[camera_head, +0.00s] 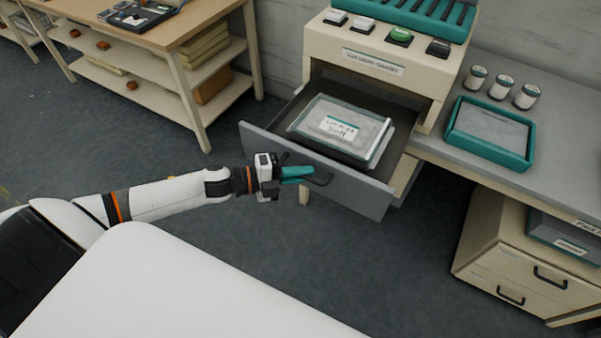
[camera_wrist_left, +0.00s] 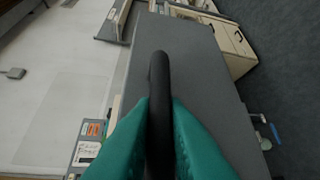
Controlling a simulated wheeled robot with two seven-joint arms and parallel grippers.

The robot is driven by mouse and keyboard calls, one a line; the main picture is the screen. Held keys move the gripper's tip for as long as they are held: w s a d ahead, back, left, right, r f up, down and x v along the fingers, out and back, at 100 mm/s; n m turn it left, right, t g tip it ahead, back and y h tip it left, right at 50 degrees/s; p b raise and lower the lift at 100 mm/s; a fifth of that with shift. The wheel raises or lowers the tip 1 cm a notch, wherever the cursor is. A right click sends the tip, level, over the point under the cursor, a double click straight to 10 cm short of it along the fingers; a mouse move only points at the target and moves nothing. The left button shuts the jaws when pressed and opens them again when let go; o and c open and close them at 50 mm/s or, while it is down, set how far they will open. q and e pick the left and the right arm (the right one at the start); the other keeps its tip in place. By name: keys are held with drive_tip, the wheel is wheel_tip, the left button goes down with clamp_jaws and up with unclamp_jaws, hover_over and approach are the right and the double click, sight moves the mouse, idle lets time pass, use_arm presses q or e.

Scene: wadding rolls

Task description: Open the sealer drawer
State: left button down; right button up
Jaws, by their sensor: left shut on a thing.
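The sealer drawer (camera_head: 350,191) is pulled out from the cream sealer (camera_head: 385,55) in the head view. A stack of grey packs (camera_head: 345,125) with a white label lies inside it. My left gripper (camera_head: 305,174) is at the drawer's grey front panel, its teal fingers shut on the dark drawer handle (camera_head: 323,177). In the left wrist view the black handle (camera_wrist_left: 159,95) runs between both teal fingers, with the grey front panel (camera_wrist_left: 200,75) behind it. My right gripper is not in view.
A grey counter (camera_head: 540,110) on the right holds a teal tray (camera_head: 457,137) and several white jars. A cream cabinet (camera_head: 515,262) stands below it. A wooden shelf table (camera_head: 185,30) is at the back left. The floor before the drawer is clear.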

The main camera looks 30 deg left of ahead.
use_arm(q)
drive_tip(key=c, duration=1.5)
unclamp_jaws()
drive_tip(key=shift+o, duration=0.2)
drive_tip(key=shift+s+a, duration=0.15)
drive_tip(key=shift+a, duration=0.1)
drive_tip(key=b+v, duration=0.1)
drive_tip(key=v, duration=1)
drive_tip(key=shift+s, duration=0.15)
drive_tip(key=shift+a, duration=0.15)
